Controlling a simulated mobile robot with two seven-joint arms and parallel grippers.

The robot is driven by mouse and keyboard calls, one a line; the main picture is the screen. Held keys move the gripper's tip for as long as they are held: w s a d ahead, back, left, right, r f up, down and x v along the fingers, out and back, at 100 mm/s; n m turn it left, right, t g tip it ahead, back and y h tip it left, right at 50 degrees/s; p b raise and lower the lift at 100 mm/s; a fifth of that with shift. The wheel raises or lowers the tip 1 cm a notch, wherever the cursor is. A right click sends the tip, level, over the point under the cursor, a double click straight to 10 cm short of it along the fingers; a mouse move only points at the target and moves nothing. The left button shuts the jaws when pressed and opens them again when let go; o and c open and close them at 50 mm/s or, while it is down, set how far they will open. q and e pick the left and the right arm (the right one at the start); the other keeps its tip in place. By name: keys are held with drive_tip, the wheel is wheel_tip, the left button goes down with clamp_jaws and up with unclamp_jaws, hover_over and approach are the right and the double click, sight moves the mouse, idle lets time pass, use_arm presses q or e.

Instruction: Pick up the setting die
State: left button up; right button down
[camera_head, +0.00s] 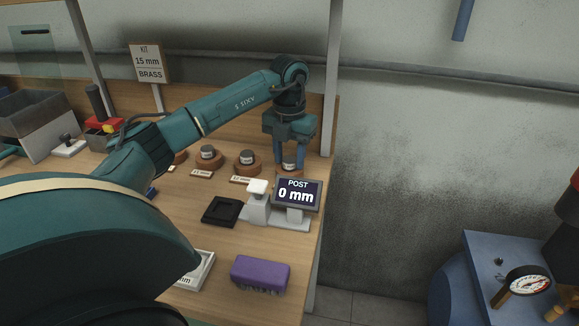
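A kit sign (150,62) at the back reads 15 mm BRASS. Small dark-topped setting dies stand on round wooden holders in a row along the bench: one (208,152) left of centre and one (247,157) to its right. A third die (289,161) is at the right end, between the fingers of my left gripper (290,158). The gripper points straight down, with one finger on each side of that die. Whether the fingers touch it is too small to tell. The label of that holder is hidden behind the display. My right gripper is out of view.
A display (297,193) reading POST 0 mm stands on a pale base just in front of the gripper. My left arm covers the bench's left front.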

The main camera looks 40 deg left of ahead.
use_arm(q)
clamp_jaws()
drive_tip(key=shift+r, duration=0.1)
